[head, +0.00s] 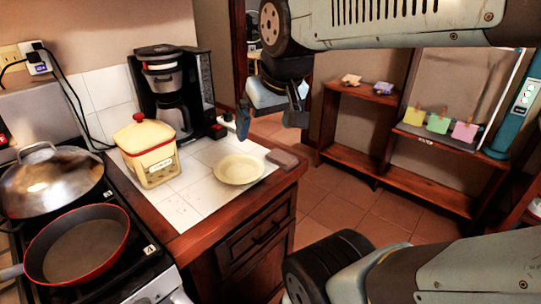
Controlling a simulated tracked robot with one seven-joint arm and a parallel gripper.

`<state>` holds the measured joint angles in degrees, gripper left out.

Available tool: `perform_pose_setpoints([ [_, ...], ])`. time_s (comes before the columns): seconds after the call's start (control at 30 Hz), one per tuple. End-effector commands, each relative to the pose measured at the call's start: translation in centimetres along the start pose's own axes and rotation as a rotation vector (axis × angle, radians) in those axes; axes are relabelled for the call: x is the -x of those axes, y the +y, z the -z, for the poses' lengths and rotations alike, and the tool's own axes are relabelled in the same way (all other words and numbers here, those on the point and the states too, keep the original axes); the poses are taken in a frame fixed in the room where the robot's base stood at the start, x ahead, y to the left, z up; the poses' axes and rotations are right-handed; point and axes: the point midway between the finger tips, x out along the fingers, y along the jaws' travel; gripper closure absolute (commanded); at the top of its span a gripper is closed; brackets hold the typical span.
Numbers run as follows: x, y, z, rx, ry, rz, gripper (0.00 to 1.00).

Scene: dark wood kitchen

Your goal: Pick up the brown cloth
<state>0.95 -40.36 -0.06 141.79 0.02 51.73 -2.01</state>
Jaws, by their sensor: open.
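A small flat brown thing, which looks like the folded brown cloth (283,158), lies at the right edge of the tiled counter, close to the counter's corner. It is just right of a cream plate (239,169). My gripper (269,120) is in the upper middle of the head view, pointing down, with its two dark fingers apart and nothing seen between them. In the picture it appears above the cloth, apart from it. How far it is in depth is hard to tell.
A red pan (78,246) and a lidded pan (50,182) sit on the stove. A wooden shelf (350,156) stands beyond open tiled floor.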

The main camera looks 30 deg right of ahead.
Motion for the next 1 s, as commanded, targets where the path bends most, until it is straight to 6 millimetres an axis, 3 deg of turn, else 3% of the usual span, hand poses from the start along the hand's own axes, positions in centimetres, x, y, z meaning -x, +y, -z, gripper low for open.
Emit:
perform_pose_setpoints([
  [0.47,-5.7,4.9,8.3,0.123,-0.184,-0.016,0.01],
  [0.7,-10.1,8.4,11.6,0.185,-0.276,-0.001,0.01],
  [1.0,-16.6,13.5,14.3,0.258,-0.383,0.041,0.01],
])
